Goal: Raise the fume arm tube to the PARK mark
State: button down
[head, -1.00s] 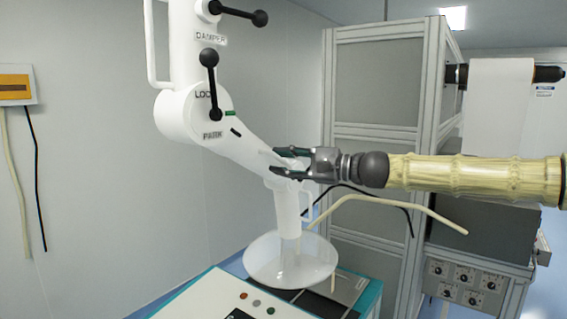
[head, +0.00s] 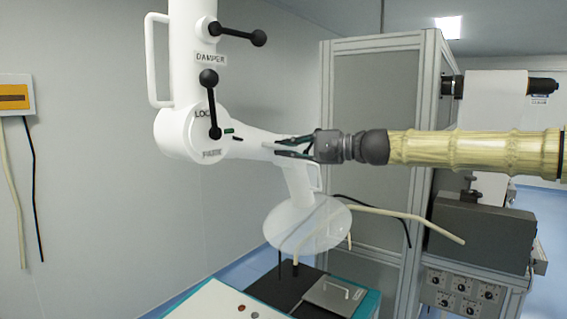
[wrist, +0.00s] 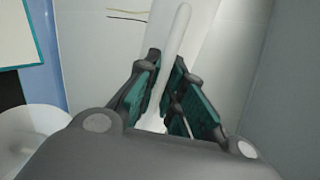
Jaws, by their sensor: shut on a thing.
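The white fume arm tube (head: 258,147) runs right from a round joint (head: 180,133) and slopes slightly down. A hood dish (head: 308,226) hangs from its far end. PARK lettering (head: 212,154) is on the joint's face, below the LOCK lettering, which a black-knobbed lever (head: 212,105) partly covers. A short green mark (head: 229,131) and a black mark (head: 238,138) sit close together at the joint's right edge, the black one slightly lower. My gripper (head: 282,147) is at the tube's outer end. In the wrist view its fingers (wrist: 168,98) are shut around a white bar (wrist: 177,45).
A second black-knobbed lever (head: 240,36) and a DAMPER label (head: 210,58) are on the upright column above. A bench (head: 215,302) lies below the hood. A grey framed cabinet (head: 375,120) stands behind my gripper. Hoses (head: 405,213) pass behind the hood.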

jog(key=r, duration=0.2)
jog(key=r+n, duration=0.1)
jog(key=r, duration=0.1)
jog(key=r+n, duration=0.1)
jog(key=r, duration=0.1)
jog(key=shift+w+d+r+h+p, duration=0.3)
jog(key=shift+w+d+h+p, duration=0.05)
jog(key=shift+w+h+p, duration=0.05)
jog(key=c, duration=1.8)
grip_release()
jog(key=shift+o, duration=1.4)
jog(key=shift+w+f, duration=0.15)
jog(key=shift+f, duration=0.05)
jog(key=v, duration=1.2)
jog(key=shift+a+f, duration=0.1)
jog(key=shift+f, duration=0.05)
